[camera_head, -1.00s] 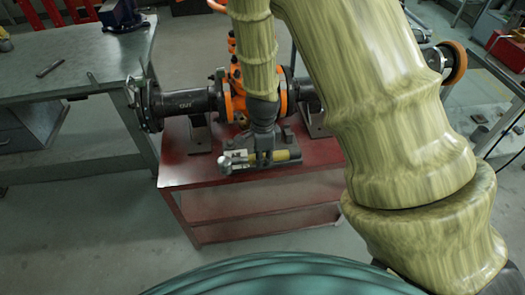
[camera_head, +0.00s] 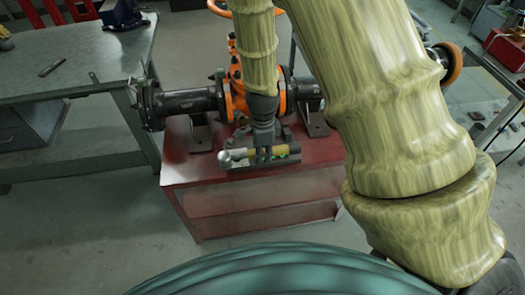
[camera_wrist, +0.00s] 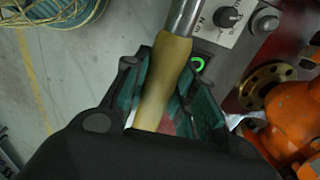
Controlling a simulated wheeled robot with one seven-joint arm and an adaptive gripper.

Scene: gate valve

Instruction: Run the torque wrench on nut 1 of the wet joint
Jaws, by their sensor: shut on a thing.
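My gripper (camera_head: 264,153) is shut on a tool with a yellow handle and silver shaft, apparently the torque wrench (camera_head: 240,154). The wrench lies roughly crosswise above the front of the red table, its silver end to the left. In the wrist view, my gripper's teal-padded fingers (camera_wrist: 165,95) close around the yellow handle (camera_wrist: 168,62). The orange gate valve (camera_head: 236,98) stands just behind, with orange flanges on black pipes; it also shows at right in the wrist view (camera_wrist: 298,118). Single nuts are too small to tell apart, and my arm covers part of the right-hand joint.
A grey unit (camera_wrist: 235,35) with a dial and a lit green ring sits beside the handle. The red table (camera_head: 195,172) carries the valve on grey supports. A grey workbench (camera_head: 90,62) stands at left. An orange handwheel (camera_head: 232,8) rises behind my arm.

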